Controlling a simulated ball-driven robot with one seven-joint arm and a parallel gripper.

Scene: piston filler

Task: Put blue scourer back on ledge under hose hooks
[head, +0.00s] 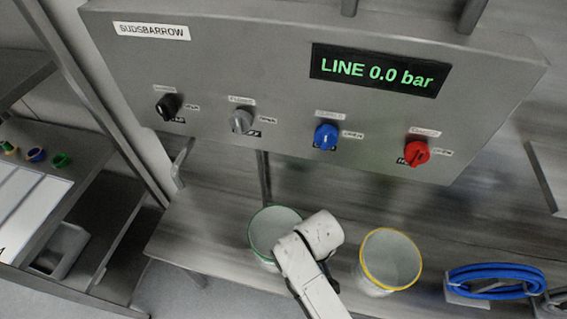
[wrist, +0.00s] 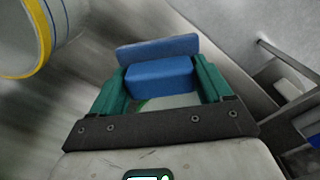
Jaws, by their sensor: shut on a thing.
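The blue scourer (wrist: 160,76) shows in the wrist view as a blue block with a wider, flat blue piece along its far side. My gripper (wrist: 158,82) is shut on it, with one green finger at each side. The scourer is not visible in the head view, where my white arm reaches in at the bottom middle and my gripper cannot be made out. A coiled blue hose (head: 495,279) is at the lower right of the head view, with small pale plates at it. I cannot clearly make out the ledge under the hose hooks.
A green-rimmed bucket (head: 274,228) stands left of my arm, a yellow-rimmed bucket (head: 390,259) right of it. The yellow rim also shows in the wrist view (wrist: 44,50). A control panel (head: 300,85) with several knobs overhangs them. A side table (head: 75,190) is at left.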

